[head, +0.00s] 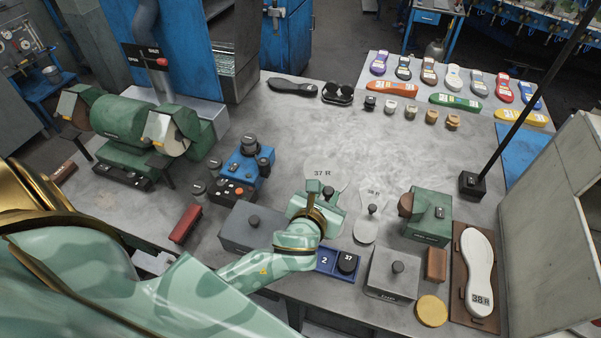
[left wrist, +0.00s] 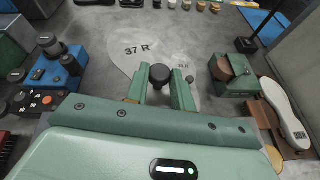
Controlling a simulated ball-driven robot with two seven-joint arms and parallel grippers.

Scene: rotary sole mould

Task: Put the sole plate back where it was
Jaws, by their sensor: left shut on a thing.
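A light grey sole plate marked 37 R (head: 318,181) shows just beyond my left gripper (head: 327,197). In the left wrist view the plate (left wrist: 128,62) lies under the jaws, and its black knob (left wrist: 160,75) is between the two fingers. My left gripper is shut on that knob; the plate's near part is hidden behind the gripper. I cannot tell whether the plate touches the table. A second sole plate marked 38 R (head: 368,228), with a dark knob, lies to the right. My right gripper is not in view.
Close by stand a grey block with a knob (head: 252,228), a blue tray (head: 325,262) with markers 2 and 37, a grey box (head: 393,273) and a green device (head: 428,215). A white 38 R sole (head: 480,260) lies on a brown board. The table's middle is clear.

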